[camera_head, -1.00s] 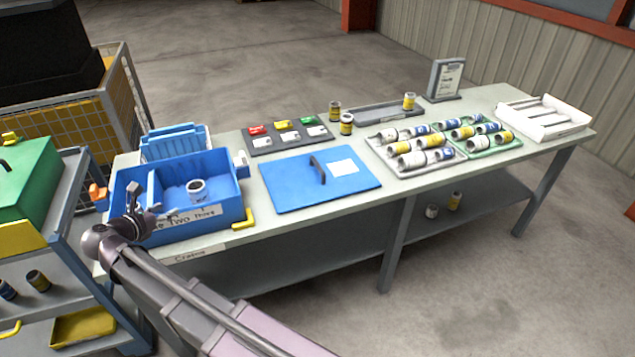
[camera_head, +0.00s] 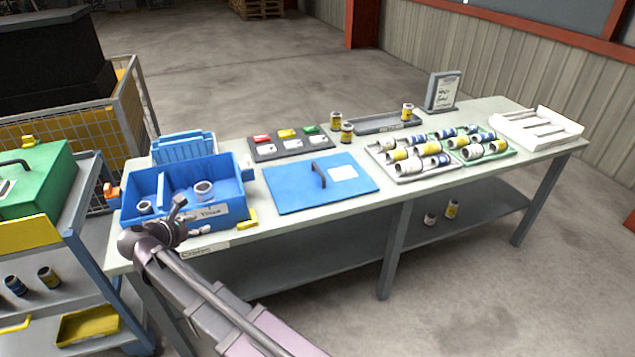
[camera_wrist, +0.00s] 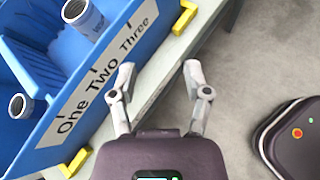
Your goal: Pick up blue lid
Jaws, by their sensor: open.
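The blue lid (camera_head: 290,193) lies flat on the grey table, right of the blue crate. It has a dark upright handle (camera_head: 318,174) near its middle and a white label on its right part. My gripper (camera_head: 186,212) is in front of the crate, left of the lid and apart from it. In the wrist view my gripper (camera_wrist: 158,72) is open and empty, its two fingers spread near the table's edge and the crate's labelled front. The lid is not in the wrist view.
The blue crate (camera_head: 240,209) holds a can in each of two compartments. Trays of cans (camera_head: 400,178) stand right of the lid. A dark tray with coloured items (camera_head: 262,153) lies behind it. A cart (camera_head: 75,215) with a green box stands left.

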